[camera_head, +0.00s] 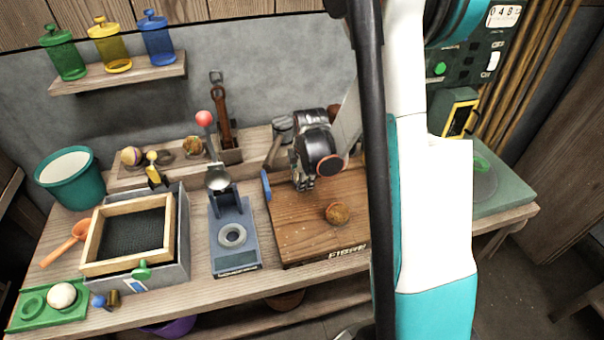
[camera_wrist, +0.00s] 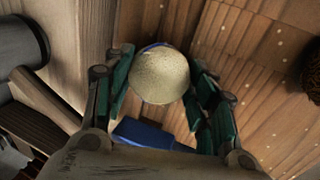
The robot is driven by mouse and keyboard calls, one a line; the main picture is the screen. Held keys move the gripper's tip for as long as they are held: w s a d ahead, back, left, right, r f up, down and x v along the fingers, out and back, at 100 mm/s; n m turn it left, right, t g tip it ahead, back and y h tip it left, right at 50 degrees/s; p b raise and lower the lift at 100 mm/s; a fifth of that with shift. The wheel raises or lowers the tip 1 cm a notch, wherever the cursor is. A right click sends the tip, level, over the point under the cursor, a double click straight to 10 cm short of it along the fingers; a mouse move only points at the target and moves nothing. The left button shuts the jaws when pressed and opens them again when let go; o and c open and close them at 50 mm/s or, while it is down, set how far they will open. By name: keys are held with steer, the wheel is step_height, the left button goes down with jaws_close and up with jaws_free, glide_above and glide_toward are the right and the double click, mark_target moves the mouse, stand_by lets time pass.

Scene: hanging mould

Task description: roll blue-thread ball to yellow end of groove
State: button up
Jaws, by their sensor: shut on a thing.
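My gripper (camera_head: 304,184) is low over the left rear part of the wooden board (camera_head: 300,231). In the wrist view my gripper (camera_wrist: 165,95) has its green-padded fingers on both sides of a pale speckled ball (camera_wrist: 160,76) and is shut on it. A little blue shows at the ball's far rim; I cannot tell whether it is thread. In the head view this ball is hidden by my gripper. A blue block (camera_wrist: 145,133) lies just below the ball in the wrist view. I cannot make out the groove or its yellow end.
A brown fibrous ball (camera_head: 338,213) rests on the board and shows at the right edge of the wrist view (camera_wrist: 314,70). A blue press with a red-knobbed lever (camera_head: 204,118) stands left of the board. A wooden rack (camera_head: 130,178) with balls is behind.

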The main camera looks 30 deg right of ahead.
steer(key=o, duration=1.3)
steer(key=shift+r, duration=0.15)
steer(key=v, duration=1.1)
steer(key=shift+s+r, duration=0.2)
steer(key=shift+r, duration=0.15)
